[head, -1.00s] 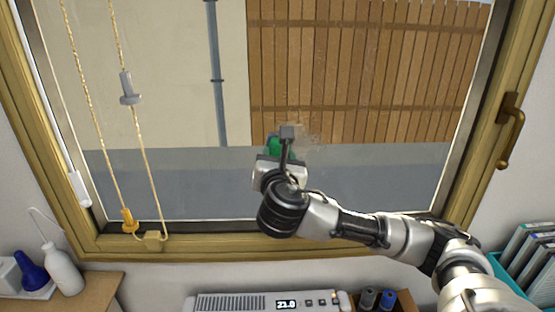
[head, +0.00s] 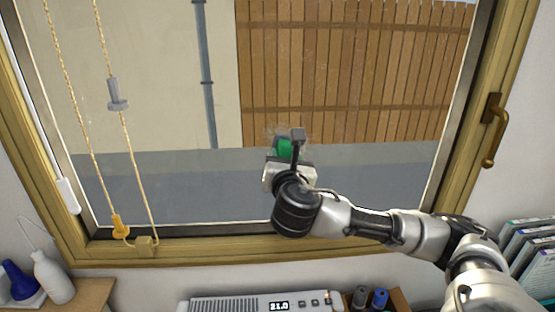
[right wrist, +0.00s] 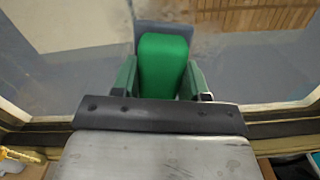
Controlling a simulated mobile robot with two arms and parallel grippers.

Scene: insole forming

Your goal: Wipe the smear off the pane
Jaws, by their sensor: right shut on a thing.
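The window pane (head: 180,175) fills the middle of the head view. A faint greyish smear (head: 272,132) shows on it beside and above my right gripper; its full extent is hidden behind the gripper. My right gripper (head: 284,150) is at the pane, near the foot of the wooden fence seen outside. It is shut on a green-handled wiping tool (right wrist: 163,65), with the fingers on both sides of the green grip. A dark flat head shows beyond the grip in the right wrist view; I cannot tell whether it touches the glass. My left gripper is not in view.
Blind cords (head: 110,130) hang on the left of the pane. A window handle (head: 494,130) is on the right frame. Below are a white heater unit (head: 250,303), bottles (head: 52,278) at left and folders (head: 525,250) at right.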

